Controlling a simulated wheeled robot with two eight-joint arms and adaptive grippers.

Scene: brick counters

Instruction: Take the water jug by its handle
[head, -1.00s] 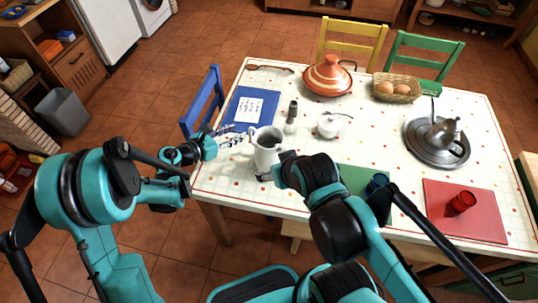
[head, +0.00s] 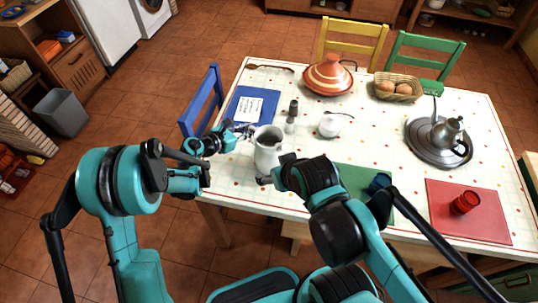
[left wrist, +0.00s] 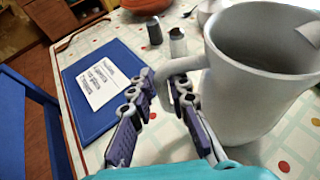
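The pale grey water jug (head: 268,152) stands upright near the table's front left edge. In the left wrist view the jug (left wrist: 240,110) fills the right side, and its handle (left wrist: 165,88) points toward my left gripper. My left gripper (left wrist: 163,86) is open, its two fingers on either side of the handle; whether they touch it is unclear. In the head view my left gripper (head: 246,130) is at the jug's left side. My right gripper (head: 266,180) is low in front of the jug, mostly hidden by its arm; its fingers are unclear.
A blue mat (head: 240,105) with a white paper lies left. Shakers (head: 291,115) and a white lidded pot (head: 329,125) stand behind the jug. A tagine (head: 328,75), egg basket (head: 398,88), metal teapot (head: 440,133) and red cup (head: 465,203) are farther off. A blue chair (head: 203,100) borders the left edge.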

